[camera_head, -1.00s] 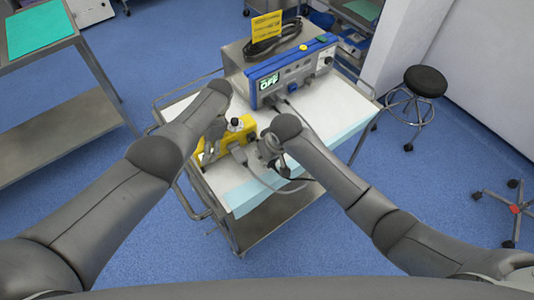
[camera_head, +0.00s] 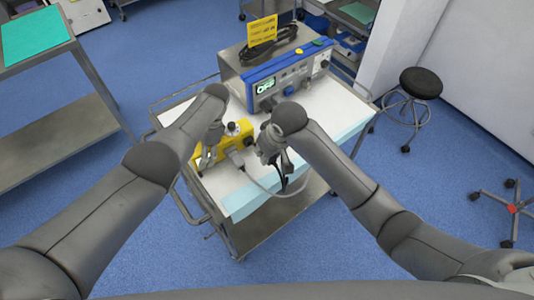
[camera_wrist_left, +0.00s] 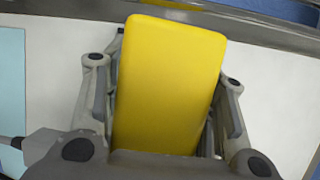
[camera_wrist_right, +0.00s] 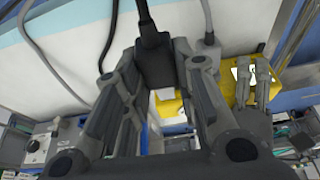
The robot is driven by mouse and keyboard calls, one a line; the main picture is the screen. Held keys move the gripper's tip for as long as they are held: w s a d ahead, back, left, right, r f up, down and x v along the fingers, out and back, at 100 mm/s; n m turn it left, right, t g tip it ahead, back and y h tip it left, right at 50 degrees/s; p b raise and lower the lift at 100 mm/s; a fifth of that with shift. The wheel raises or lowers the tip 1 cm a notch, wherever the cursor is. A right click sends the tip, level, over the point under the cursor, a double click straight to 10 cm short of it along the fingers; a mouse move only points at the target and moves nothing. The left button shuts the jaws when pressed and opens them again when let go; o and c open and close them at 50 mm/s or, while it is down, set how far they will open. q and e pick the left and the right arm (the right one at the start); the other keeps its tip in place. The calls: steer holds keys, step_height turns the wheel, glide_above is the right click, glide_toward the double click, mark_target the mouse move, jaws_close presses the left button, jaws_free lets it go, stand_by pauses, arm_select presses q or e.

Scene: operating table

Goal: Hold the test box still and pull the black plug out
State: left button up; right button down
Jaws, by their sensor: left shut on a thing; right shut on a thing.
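The yellow test box (camera_head: 240,134) stands on the cart's white top; its yellow face fills the middle of the left wrist view (camera_wrist_left: 168,85). My left gripper (camera_head: 209,150) is shut on the box, one finger on each side. My right gripper (camera_wrist_right: 158,62) is shut on the black plug (camera_wrist_right: 155,68), whose black cable runs up out of the wrist view. In the head view the right gripper (camera_head: 283,168) is to the right of the box, with a visible gap between them. A grey plug (camera_head: 238,158) with a grey cable sits at the box's front side.
A blue and grey device (camera_head: 292,75) with an "OFF" display stands at the back of the cart, a yellow sign (camera_head: 265,29) and coiled black cable on top. The grey cable loops below my right gripper. Light-blue cloth (camera_head: 245,197) covers the cart's front edge.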

arm_select(q)
steer(key=shift+s+f, duration=0.1)
arm_select(e)
steer(key=shift+s+d+r, duration=0.1)
steer(key=shift+s+r, duration=0.05)
steer(key=shift+r, duration=0.5)
arm_select(q)
steer(key=o, duration=1.3)
steer(key=shift+o, duration=0.2)
steer(key=shift+w+d+r, duration=0.25)
steer(key=shift+w+r, duration=0.05)
steer(key=shift+r, duration=0.3)
steer(key=v, duration=1)
steer(key=shift+r, duration=0.4)
